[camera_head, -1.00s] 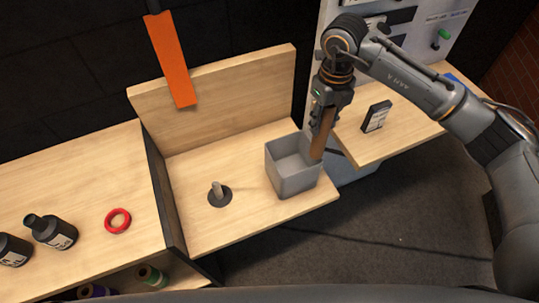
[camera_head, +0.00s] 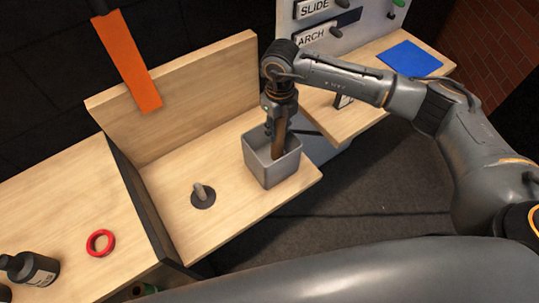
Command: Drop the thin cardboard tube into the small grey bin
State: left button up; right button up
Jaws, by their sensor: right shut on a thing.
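The thin cardboard tube (camera_head: 279,139) is brown and upright, held in my right gripper (camera_head: 279,116). Its lower end is inside the opening of the small grey bin (camera_head: 269,170), near the bin's back right side. The bin is square and open-topped, standing on the wooden shelf near its right end. My right gripper is shut on the tube, just above the bin's back rim. Whether the tube touches the bin's floor cannot be seen. My left gripper is not in view.
A short grey peg on a dark disc (camera_head: 203,197) stands left of the bin. A red ring (camera_head: 100,243) and a black bottle (camera_head: 30,268) are on the left counter. An orange strip (camera_head: 130,62) hangs by the wooden backboard (camera_head: 185,95). A blue sheet (camera_head: 410,58) lies on the right table.

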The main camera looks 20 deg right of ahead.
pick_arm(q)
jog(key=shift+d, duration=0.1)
pick_arm(e)
jog(key=o, duration=0.8)
jog(key=shift+c, duration=0.2)
jog(key=o, duration=0.3)
jog(key=shift+o, duration=0.4)
jog(key=shift+r, duration=0.35)
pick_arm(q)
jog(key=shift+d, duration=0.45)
pick_arm(e)
notch_tip(320, 180, up, 11)
jog(key=shift+r, duration=0.15)
